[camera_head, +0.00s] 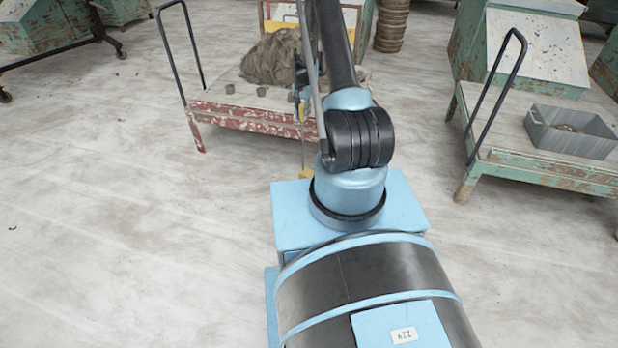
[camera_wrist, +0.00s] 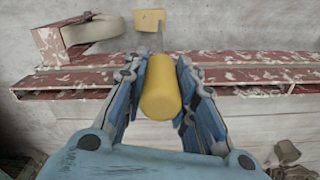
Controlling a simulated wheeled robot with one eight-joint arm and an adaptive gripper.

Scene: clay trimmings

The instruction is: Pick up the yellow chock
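The yellow chock shows in the wrist view as a thick rounded yellow handle (camera_wrist: 161,92), a thin grey rod, and a yellow block (camera_wrist: 149,20) at the rod's far end. In the head view its yellow block (camera_head: 306,173) is low by the front of the red cart, partly hidden by my arm's base. My gripper (camera_wrist: 162,64) has one blue-grey finger on each side of the handle, close to it. Whether both fingers touch the handle is unclear. In the head view my gripper (camera_head: 300,98) is small and partly hidden by my arm.
The worn red cart (camera_head: 240,117) carries a clay heap (camera_head: 272,58) and several small lumps. A green cart (camera_head: 545,165) with a grey bin (camera_head: 572,132) stands at right. Green cabinets stand behind. The pale floor at left is clear.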

